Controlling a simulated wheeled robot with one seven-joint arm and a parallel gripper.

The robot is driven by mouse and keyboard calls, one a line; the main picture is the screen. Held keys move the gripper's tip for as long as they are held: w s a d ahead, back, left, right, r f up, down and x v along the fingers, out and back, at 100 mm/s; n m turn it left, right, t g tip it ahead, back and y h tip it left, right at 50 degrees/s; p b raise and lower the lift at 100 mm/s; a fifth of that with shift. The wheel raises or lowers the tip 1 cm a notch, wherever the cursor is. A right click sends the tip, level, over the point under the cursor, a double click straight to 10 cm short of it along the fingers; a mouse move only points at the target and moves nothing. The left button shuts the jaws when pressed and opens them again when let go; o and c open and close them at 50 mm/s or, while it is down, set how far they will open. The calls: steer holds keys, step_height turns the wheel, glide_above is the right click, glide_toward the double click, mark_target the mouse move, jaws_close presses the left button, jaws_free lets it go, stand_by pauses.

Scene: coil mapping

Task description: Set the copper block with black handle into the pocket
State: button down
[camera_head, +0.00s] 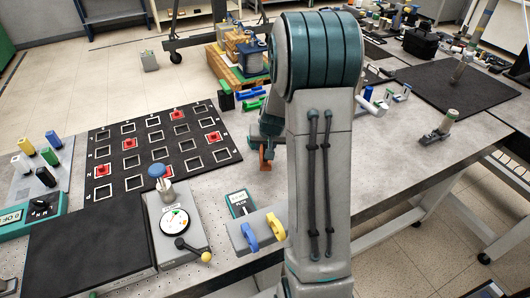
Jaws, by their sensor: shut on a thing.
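My gripper (266,143) is partly hidden behind my own arm in the middle of the view. It points down and is shut on the copper block (265,160), whose orange-brown side shows just below it, to the right of the black board. The block's black handle is hidden. Whether the block touches the table cannot be told. The black board (108,150) lies to the left, with rows of white-framed square pockets (163,153). Several pockets hold red pieces (130,144). Which pocket the task means does not show.
A dial gauge stand (174,221) with a blue knob stands in front of the board. A green meter (241,203) and a grey block with blue and yellow clips (257,234) are nearby. Green and blue handled parts (250,97) lie behind.

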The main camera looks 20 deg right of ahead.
steer(key=shift+f, duration=1.75)
steer(key=shift+f, duration=0.1)
steer(key=c, duration=1)
jaws_free()
steer(key=shift+s, duration=0.1)
steer(key=v, duration=1.2)
steer(key=shift+a, duration=0.15)
steer(key=s+a+r+n, duration=0.2)
steer(key=s+a+r, duration=0.4)
steer(key=s+a, duration=0.3)
steer(key=shift+s+a+r+g+y, duration=0.2)
steer(key=shift+s+a+g+y, duration=0.1)
steer(key=shift+s, duration=0.2)
steer(key=s+a, duration=0.1)
steer(key=s, duration=0.2)
steer(key=s+a+r+n, duration=0.1)
steer(key=s, duration=0.3)
steer(key=s+a+n+g, duration=0.1)
steer(key=s+a, duration=0.1)
steer(key=s, duration=0.1)
steer(key=shift+s+r, duration=0.2)
steer(key=shift+s, duration=0.1)
steer(key=shift+c, duration=1.2)
steer(key=shift+s, duration=0.2)
steer(key=shift+c, duration=0.5)
